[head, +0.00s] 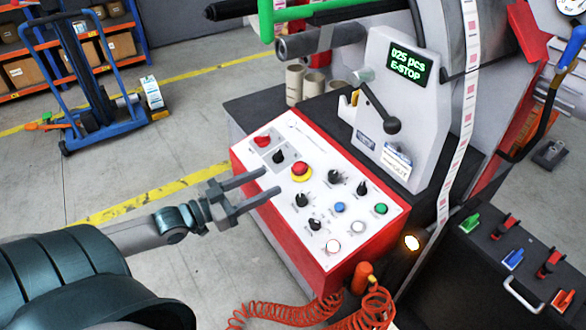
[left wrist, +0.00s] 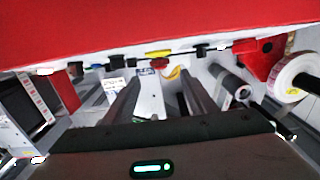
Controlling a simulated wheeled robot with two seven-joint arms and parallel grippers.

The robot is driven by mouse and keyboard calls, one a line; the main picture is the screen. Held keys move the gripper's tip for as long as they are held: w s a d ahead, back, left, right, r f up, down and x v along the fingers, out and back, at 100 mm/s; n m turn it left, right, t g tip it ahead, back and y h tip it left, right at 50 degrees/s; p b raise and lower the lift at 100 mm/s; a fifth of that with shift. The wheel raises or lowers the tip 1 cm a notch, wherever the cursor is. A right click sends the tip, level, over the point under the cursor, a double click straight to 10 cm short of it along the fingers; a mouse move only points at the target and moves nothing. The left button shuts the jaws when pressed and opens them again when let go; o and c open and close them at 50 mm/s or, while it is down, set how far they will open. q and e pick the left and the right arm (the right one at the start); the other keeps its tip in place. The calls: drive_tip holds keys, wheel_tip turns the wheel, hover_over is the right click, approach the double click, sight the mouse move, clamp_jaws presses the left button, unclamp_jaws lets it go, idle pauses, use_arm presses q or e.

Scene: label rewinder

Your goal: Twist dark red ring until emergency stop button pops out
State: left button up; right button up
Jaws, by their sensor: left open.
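The emergency stop button (head: 300,168) is a red mushroom head on a yellow base, on the white top of the red control box (head: 325,262). I cannot make out a separate dark red ring on it. My left gripper (head: 276,182) is open and empty, just left of the button, its two fingers pointing towards it over the panel. In the left wrist view the panel is seen almost edge-on, and the button (left wrist: 158,61) shows beyond and between the open fingers (left wrist: 162,80). The display (head: 409,63) reads "025 pcs E-STOP". My right gripper is not in view.
A red switch (head: 263,141) sits at the panel's far left. A lever with a black ball (head: 392,125) stands behind. An orange coiled hose (head: 290,314) lies in front.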

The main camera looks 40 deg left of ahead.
sight(294, 170)
use_arm(q)
drive_tip(key=p+x, duration=0.1)
drive_tip(key=x, duration=0.6)
drive_tip(key=shift+w+r, duration=0.1)
drive_tip(key=shift+w, duration=0.1)
drive_tip(key=shift+x, duration=1.05)
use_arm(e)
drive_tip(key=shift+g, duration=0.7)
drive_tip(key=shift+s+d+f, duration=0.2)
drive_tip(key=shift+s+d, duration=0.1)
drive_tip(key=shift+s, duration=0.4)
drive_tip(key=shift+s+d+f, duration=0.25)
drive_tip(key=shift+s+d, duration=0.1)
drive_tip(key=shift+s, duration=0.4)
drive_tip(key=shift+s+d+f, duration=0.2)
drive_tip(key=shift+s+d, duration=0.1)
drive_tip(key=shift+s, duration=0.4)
use_arm(q)
drive_tip(key=shift+d, duration=0.15)
drive_tip(key=shift+c, duration=0.2)
drive_tip(key=c, duration=1)
